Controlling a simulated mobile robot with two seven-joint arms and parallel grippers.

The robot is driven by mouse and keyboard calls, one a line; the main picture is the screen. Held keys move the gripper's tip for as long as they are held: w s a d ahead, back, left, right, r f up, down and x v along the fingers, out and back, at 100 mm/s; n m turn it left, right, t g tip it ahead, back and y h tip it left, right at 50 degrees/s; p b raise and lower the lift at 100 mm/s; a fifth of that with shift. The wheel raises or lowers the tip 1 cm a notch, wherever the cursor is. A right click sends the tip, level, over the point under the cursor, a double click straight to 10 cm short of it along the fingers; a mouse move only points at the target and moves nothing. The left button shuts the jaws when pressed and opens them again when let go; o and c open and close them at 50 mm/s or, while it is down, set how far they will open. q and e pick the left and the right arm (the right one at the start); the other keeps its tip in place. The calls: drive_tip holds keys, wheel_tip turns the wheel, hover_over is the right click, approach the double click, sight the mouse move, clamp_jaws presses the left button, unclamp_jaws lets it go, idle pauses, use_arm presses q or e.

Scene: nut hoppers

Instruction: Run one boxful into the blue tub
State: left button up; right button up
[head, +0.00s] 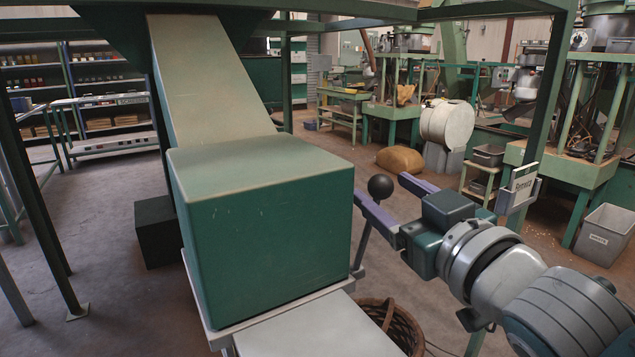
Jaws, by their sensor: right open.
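A large green box (265,225) stands under a sloping pale chute (208,75) and rests on a light rimmed ledge; its inside is hidden. A black ball knob (380,186) tops a thin rod that runs down beside the box's right side. My right gripper (379,187) is open, with its two purple fingers pointing at the knob. The knob shows between the fingertips; I cannot tell whether they touch it. My left gripper is out of view. No blue tub shows.
A wicker basket (392,325) stands low, right of the box. A grey bin (605,235) stands on the floor at far right. A dark block (156,231) stands left of the box.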

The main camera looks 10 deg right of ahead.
drive_tip(key=w, duration=0.3)
drive_tip(key=w+a+b, duration=0.1)
drive_tip(key=w, duration=0.1)
drive_tip(key=shift+w, duration=0.3)
drive_tip(key=shift+c, duration=0.4)
drive_tip(key=shift+d, duration=0.1)
clamp_jaws()
idle(0.6)
